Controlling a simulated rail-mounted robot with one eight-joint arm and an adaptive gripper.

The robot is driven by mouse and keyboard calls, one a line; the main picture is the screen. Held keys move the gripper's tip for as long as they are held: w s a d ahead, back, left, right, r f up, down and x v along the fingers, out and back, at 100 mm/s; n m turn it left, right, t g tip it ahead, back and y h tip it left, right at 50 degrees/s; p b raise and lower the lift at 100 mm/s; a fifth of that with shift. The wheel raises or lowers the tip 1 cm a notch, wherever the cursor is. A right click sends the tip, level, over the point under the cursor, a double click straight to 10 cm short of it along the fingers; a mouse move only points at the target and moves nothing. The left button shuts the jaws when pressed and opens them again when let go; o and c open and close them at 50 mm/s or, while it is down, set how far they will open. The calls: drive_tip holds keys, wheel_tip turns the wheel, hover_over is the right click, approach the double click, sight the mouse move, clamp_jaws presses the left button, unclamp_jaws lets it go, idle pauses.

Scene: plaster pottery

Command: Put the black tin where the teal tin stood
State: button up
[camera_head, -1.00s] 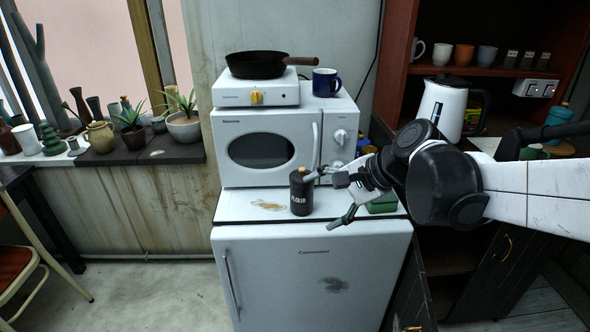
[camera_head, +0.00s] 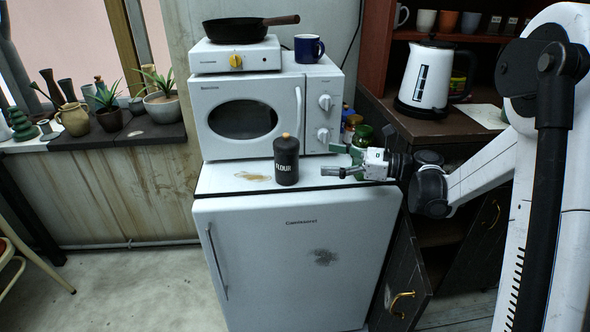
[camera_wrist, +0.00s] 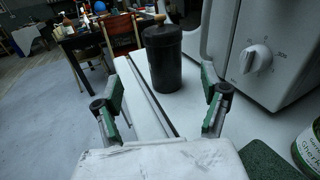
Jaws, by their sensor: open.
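The black tin (camera_head: 286,163), with a light knob on its lid and white lettering, stands upright on the white fridge top (camera_head: 225,180) in front of the microwave. My gripper (camera_head: 328,163) is low over the fridge top, just right of the tin, with its fingers pointing left. In the wrist view the tin (camera_wrist: 161,60) stands ahead, between the lines of the two spread fingers. The fingers are open and empty, and a gap seems to remain before the tin. I cannot make out a teal tin now; my arm covers part of the right side.
The microwave (camera_head: 245,115) stands close behind the tin. Several jars, one a green jar (camera_head: 363,136), stand behind my gripper. A green-labelled can (camera_wrist: 308,150) is near at the right in the wrist view. A kettle (camera_head: 427,78) stands on the dark counter (camera_head: 425,125).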

sight(286, 153)
drive_tip(key=shift+m+y, duration=0.3)
drive_tip(key=x, duration=0.4)
drive_tip(key=b+x, duration=0.1)
drive_tip(key=x, duration=0.3)
drive_tip(key=f+b+x, duration=0.1)
drive_tip(key=x, duration=0.4)
drive_tip(key=shift+w+d, duration=0.1)
drive_tip(key=shift+w, duration=0.25)
drive_tip(key=shift+r, duration=0.1)
drive_tip(key=c, duration=1.5)
drive_tip(key=shift+o, duration=0.2)
